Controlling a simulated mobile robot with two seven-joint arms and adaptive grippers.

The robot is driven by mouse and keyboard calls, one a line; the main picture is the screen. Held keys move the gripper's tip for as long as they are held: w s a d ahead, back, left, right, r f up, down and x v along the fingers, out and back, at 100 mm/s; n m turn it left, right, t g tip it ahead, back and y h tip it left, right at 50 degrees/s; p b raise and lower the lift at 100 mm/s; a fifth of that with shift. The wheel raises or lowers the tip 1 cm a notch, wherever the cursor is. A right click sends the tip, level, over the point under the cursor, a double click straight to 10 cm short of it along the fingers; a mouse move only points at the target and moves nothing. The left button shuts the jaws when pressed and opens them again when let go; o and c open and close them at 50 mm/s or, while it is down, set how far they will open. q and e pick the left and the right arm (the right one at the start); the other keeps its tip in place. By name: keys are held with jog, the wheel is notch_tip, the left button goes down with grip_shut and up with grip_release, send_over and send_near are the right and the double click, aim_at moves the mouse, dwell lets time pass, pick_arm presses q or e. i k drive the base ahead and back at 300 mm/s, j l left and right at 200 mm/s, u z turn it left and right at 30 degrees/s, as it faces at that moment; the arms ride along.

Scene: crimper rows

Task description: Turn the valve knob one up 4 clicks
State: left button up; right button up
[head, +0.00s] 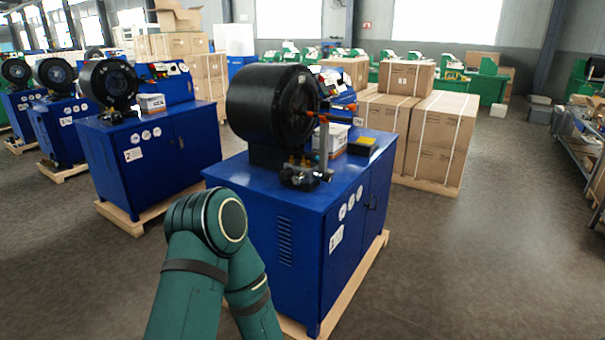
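The nearest crimper has a black round head (270,104) on a blue cabinet (262,210). A dark valve block (305,177) with small fittings sits on the cabinet top in front of the head. Small orange parts (322,117) stick out beside the head on a grey upright. Which small part is valve knob one, and its setting, is too small to tell. A bent green arm of mine (205,228) is in front of the cabinet's left side. Its forearm runs down out of the picture. Neither gripper shows.
More blue crimpers (150,150) stand in a row at left on wooden pallets. A shelf (580,150) is at far right. Floor (480,250) is clear at right.

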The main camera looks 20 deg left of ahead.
aim_at(326, 176)
jog(key=i+l+u, duration=0.25)
jog(key=i, duration=0.3)
jog(key=i+l+u, duration=0.25)
jog(key=i+l, duration=0.15)
jog(key=i, duration=0.15)
